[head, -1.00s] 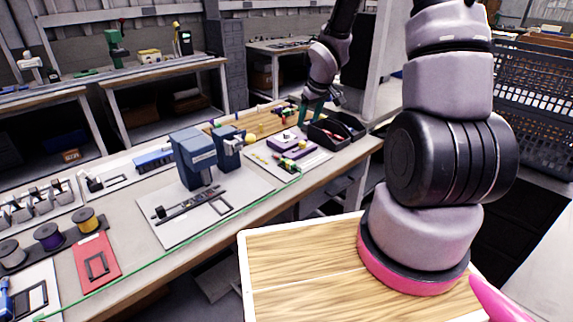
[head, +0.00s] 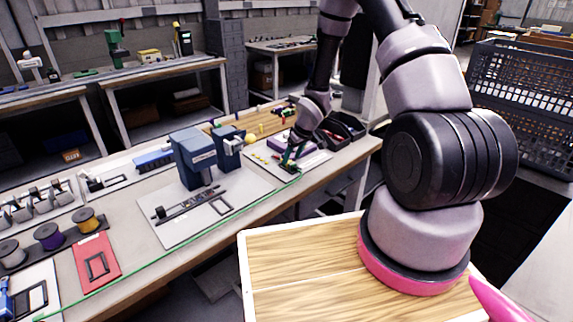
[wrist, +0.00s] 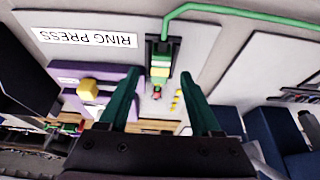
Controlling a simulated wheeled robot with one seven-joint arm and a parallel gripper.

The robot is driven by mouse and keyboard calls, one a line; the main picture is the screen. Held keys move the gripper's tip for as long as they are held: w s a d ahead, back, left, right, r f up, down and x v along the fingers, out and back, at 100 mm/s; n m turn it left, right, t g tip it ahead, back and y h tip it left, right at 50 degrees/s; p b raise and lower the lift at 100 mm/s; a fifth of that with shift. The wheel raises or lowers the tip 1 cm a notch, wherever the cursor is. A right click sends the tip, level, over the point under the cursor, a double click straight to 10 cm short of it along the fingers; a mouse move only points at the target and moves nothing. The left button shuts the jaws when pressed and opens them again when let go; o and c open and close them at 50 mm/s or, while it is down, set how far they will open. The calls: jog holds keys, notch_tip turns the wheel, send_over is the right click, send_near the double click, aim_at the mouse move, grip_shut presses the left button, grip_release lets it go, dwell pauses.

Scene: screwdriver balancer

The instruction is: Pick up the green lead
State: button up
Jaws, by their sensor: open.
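The green lead (head: 225,217) runs as a thin green line along the front edge of the bench in the head view. In the wrist view the green lead (wrist: 245,14) crosses the top and bends down to a banded green, yellow and white end piece (wrist: 160,62) with a reddish tip. That end lies over a dark narrow holder or clip; I cannot tell how it is held. My gripper (wrist: 160,78) is open, its two dark green fingers either side of this end in the picture, with no visible contact. In the head view my gripper (head: 290,160) is low over the bench's right part.
A purple block (wrist: 105,78) with a yellow piece stands left of the fingers, beside a "RING PRESS" label (wrist: 86,37). A blue machine (head: 192,158) stands on the bench to the left. Dark bins (head: 345,127) sit behind and right of my gripper.

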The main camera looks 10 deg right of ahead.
jog(key=shift+x, duration=1.3)
grip_shut()
